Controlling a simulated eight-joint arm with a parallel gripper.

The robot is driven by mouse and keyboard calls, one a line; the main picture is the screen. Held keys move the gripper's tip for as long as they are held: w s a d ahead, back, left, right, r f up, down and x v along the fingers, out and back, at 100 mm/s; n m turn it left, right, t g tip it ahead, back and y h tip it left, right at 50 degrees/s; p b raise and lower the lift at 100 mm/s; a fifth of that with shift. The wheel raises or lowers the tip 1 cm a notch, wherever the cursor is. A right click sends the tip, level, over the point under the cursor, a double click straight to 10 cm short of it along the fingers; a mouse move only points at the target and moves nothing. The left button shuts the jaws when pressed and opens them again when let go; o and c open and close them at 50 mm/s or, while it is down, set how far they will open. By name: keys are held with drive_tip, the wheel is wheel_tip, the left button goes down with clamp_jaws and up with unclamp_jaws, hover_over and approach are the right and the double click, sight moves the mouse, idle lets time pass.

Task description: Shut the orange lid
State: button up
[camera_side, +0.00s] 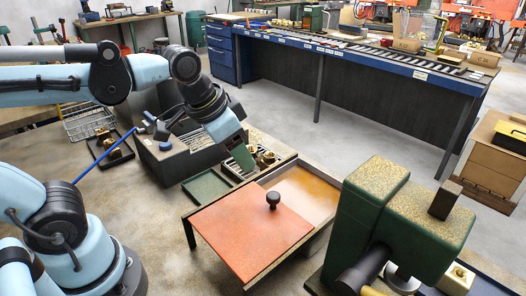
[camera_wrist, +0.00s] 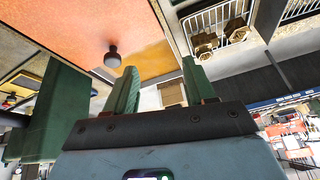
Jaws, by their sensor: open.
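The orange lid (camera_side: 250,228) lies flat over the left part of a low box (camera_side: 325,207), with a black round knob (camera_side: 272,198) near its right edge. The box's right part is uncovered and shows a yellow-orange floor. In the wrist view the lid (camera_wrist: 70,35) fills the upper left, with the knob (camera_wrist: 112,57) just left of my fingers. My gripper (camera_side: 243,158) is above the tray area behind the box, apart from the knob. In the wrist view my gripper (camera_wrist: 159,75) has its green fingers spread with nothing between them.
A green machine (camera_side: 400,225) stands close at the box's right front. Small trays with brass parts (camera_side: 262,158) lie behind the box, near my gripper. A grey bin (camera_side: 180,155) is at the left. A long blue bench (camera_side: 350,55) runs along the back, with clear floor before it.

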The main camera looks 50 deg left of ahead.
sight(274, 195)
drive_tip(key=w+d+r+m+g, duration=0.2)
drive_tip(key=d+r+m+g, duration=0.35)
drive_tip(key=d, duration=0.25)
drive_tip(key=shift+m+t+y, duration=0.25)
drive_tip(key=shift+m+y, duration=0.05)
drive_tip(key=shift+m, duration=0.05)
wheel_tip(274, 195, down, 11)
drive_tip(key=shift+f, duration=0.15)
clamp_jaws()
idle(0.3)
